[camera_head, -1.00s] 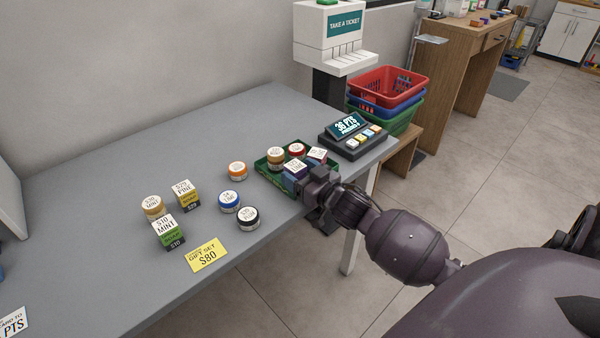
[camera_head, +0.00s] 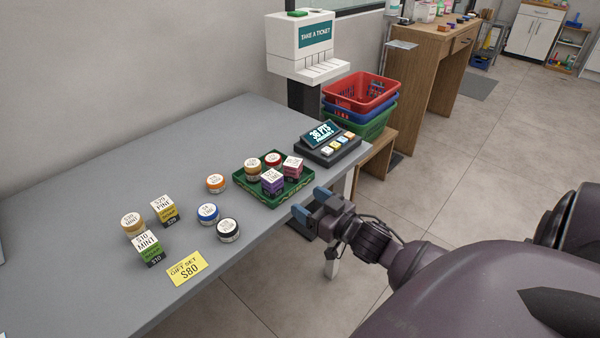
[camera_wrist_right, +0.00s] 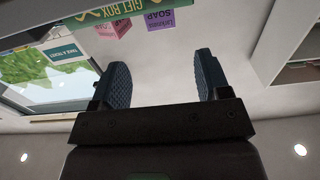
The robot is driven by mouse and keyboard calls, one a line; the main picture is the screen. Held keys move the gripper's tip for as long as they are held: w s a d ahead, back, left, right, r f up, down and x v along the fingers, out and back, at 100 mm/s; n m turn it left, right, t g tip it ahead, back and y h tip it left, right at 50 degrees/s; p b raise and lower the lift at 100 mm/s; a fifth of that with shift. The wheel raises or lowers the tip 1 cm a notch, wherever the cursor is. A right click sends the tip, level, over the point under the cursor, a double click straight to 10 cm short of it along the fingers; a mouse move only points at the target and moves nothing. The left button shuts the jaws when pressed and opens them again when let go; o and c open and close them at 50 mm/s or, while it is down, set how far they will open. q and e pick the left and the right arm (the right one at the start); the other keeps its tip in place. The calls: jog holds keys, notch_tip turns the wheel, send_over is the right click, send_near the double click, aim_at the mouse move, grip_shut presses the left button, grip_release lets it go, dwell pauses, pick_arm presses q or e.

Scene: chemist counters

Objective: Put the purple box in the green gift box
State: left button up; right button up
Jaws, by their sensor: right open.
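The purple box (camera_head: 272,182) sits inside the green gift box (camera_head: 288,197), a shallow green tray near the right end of the grey counter. It stands at the tray's front, beside a pink box (camera_head: 292,167), with a red-lidded jar (camera_head: 273,160) and a brown-lidded jar (camera_head: 252,168) behind. In the right wrist view the purple box (camera_wrist_right: 159,19) shows just past the gift box's rim (camera_wrist_right: 122,10). My right gripper (camera_head: 310,202) is open and empty, just off the counter's front edge, apart from the tray. My left gripper is not in view.
Stacked baskets (camera_head: 361,93) stand beyond the counter's end.

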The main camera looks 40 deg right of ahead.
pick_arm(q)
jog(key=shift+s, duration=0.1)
pick_arm(e)
jog(key=s+a+f+g, duration=0.3)
jog(key=s+a+f, duration=0.3)
jog(key=s, duration=0.3)
jog(key=s+a+f+g+h, duration=0.1)
jog(key=s+a+f+g, duration=0.3)
jog(key=s+f, duration=0.5)
jog(key=shift+s+a+n, duration=0.3)
jog(key=shift+s+a, duration=0.05)
jog(key=shift+a, duration=0.7)
jog(key=shift+f, duration=0.1)
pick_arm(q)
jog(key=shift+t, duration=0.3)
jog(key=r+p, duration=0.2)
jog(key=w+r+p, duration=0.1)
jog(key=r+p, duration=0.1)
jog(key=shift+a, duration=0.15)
pick_arm(e)
jog(key=r, duration=0.3)
jog(key=shift+w+d+r, duration=0.1)
jog(key=shift+d+r, duration=0.1)
jog(key=shift+r, duration=0.1)
